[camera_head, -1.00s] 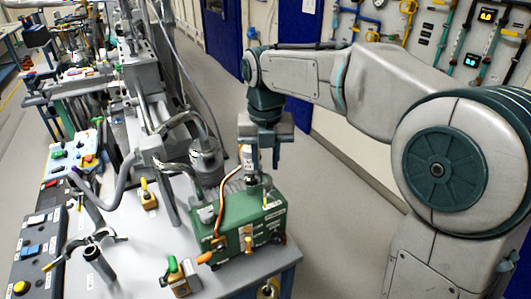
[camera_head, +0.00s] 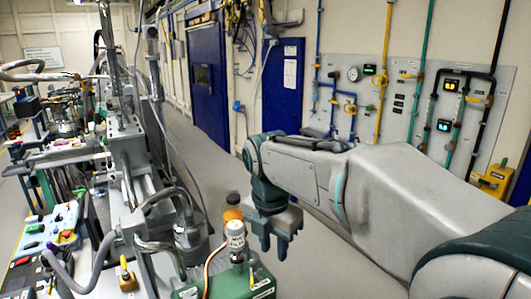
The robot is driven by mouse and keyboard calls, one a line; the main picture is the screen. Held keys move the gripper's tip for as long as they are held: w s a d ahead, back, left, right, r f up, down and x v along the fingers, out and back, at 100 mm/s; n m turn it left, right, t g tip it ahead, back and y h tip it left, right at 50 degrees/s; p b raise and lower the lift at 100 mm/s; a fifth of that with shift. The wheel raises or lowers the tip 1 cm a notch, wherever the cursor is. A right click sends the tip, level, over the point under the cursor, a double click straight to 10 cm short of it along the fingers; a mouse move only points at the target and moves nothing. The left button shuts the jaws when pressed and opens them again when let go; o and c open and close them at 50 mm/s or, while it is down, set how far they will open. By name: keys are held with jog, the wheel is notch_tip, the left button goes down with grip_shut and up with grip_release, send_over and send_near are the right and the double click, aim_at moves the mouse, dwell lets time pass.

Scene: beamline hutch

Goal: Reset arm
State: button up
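My arm reaches in from the right of the head view. My gripper (camera_head: 274,246) points down at its end, just right of the green box. Its two fingers show a gap between them, and I see nothing held in it. The lower part of the green box is cut off by the bottom edge.
A bench with rails, hoses and a control panel (camera_head: 45,232) fills the left. A grey wall panel (camera_head: 400,108) with pipes, a gauge and lit displays is behind my arm. A dark blue door (camera_head: 278,90) stands at the back. The grey floor beyond my gripper is clear.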

jog(key=s+d+f+m+t, duration=0.1)
jog(key=s+d+f+m, duration=0.2)
jog(key=s+d+m, duration=0.4)
jog(key=s+d+f+m+t, duration=0.1)
jog(key=s+d+f+m, duration=0.3)
jog(key=m, duration=1.7)
jog(key=s+d, duration=0.2)
jog(key=s, duration=0.1)
jog(key=shift+d+f+m+t+y+b, duration=0.3)
jog(key=shift+d+t+b, duration=0.05)
jog(key=shift+t, duration=0.05)
